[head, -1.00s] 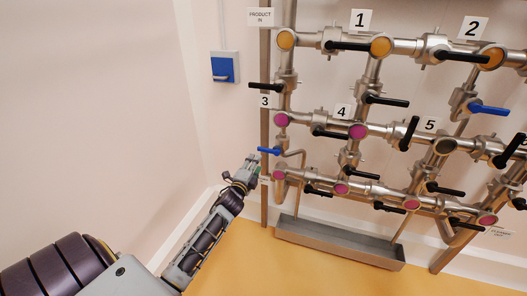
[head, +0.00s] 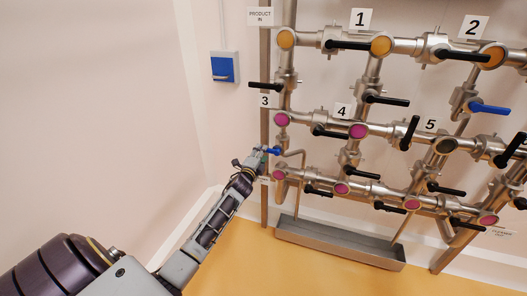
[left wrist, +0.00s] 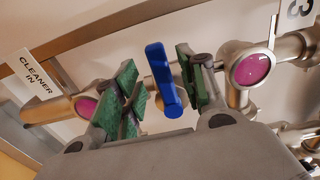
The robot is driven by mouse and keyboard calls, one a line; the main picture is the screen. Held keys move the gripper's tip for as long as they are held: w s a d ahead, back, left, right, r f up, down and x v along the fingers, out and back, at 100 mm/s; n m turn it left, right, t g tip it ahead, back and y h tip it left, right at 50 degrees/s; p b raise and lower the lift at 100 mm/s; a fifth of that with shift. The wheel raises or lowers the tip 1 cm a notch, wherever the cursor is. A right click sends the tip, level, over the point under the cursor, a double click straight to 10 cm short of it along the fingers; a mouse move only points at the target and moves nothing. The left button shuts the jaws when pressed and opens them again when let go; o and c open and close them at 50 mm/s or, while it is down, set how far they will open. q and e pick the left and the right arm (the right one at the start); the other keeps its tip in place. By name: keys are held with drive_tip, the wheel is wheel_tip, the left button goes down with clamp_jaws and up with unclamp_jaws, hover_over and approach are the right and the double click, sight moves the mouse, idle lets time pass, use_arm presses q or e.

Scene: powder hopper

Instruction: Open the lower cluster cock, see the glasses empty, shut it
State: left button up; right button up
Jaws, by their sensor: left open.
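The blue-handled cock (head: 274,151) sits at the left of the pipework, between the middle and lower rows. My left gripper (head: 263,152) is at its handle, hiding its left end. In the left wrist view the blue handle (left wrist: 160,78) stands between the open green-padded fingers (left wrist: 155,92), with gaps visible on both sides. Pink glasses show in the middle row (head: 282,119), (head: 357,131) and along the lower row (head: 341,188), (head: 411,203). The top-row glasses (head: 286,39), (head: 381,46) are orange. One middle-row glass (head: 446,146) is dark. My right gripper is out of view.
A second blue handle (head: 489,108) is at the right. Several black handles (head: 349,45) line the pipes. A grey trough (head: 340,243) lies below on the yellow floor. A blue wall box (head: 224,69) hangs at left.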

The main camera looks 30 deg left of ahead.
use_arm(q)
drive_tip(key=shift+x, duration=1.8)
clamp_jaws()
